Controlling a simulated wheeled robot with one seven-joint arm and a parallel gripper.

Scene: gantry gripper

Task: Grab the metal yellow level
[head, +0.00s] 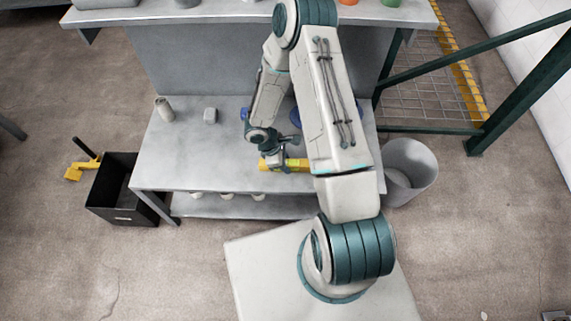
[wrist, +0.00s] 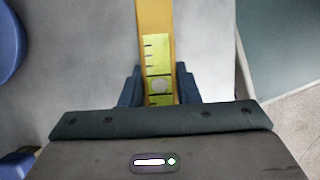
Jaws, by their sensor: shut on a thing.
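The yellow level (head: 296,165) lies along the front part of the grey metal table, partly hidden behind my arm in the head view. In the wrist view the level (wrist: 155,17) runs up from between my fingers, with a lime-green marked section near them. My gripper (wrist: 159,88) is shut on the level, one dark blue finger on each side. In the head view my gripper (head: 283,163) is over the level's left part. I cannot tell whether the level touches the tabletop.
A light cylinder (head: 164,110) and a small grey block (head: 210,115) stand on the table's left. Blue objects are partly hidden behind my arm. A black bin (head: 122,208) stands left of the table, a grey bin (head: 410,165) right. A green-framed railing (head: 480,125) is farther right.

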